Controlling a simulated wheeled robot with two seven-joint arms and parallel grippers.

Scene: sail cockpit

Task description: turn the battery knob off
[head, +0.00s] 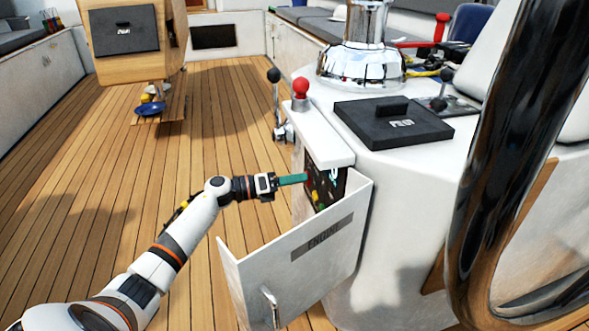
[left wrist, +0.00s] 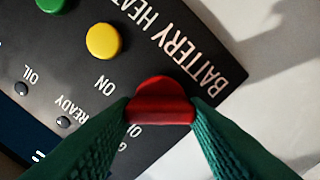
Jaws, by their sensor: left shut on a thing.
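The battery knob (left wrist: 160,88) is red, with a rounded top and a flat bar-like edge. It sits on a dark panel beside the white word BATTERY. My left gripper (head: 305,177) reaches into the open engine locker from the left. In the left wrist view its green fingers (left wrist: 162,112) are shut on the knob, one on each side. ON is printed to the knob's left; lettering below it is partly covered by the fingers. I cannot tell which mark the knob points to. The dark panel (head: 325,188) also shows in the head view. My right gripper is not in view.
A white door marked ENGINE (head: 300,252) hangs open below and in front of the panel. A yellow button (left wrist: 103,41) and a green button (left wrist: 50,5) are near the knob. A red-topped lever (head: 301,92) stands above the locker. The wooden floor is open at left.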

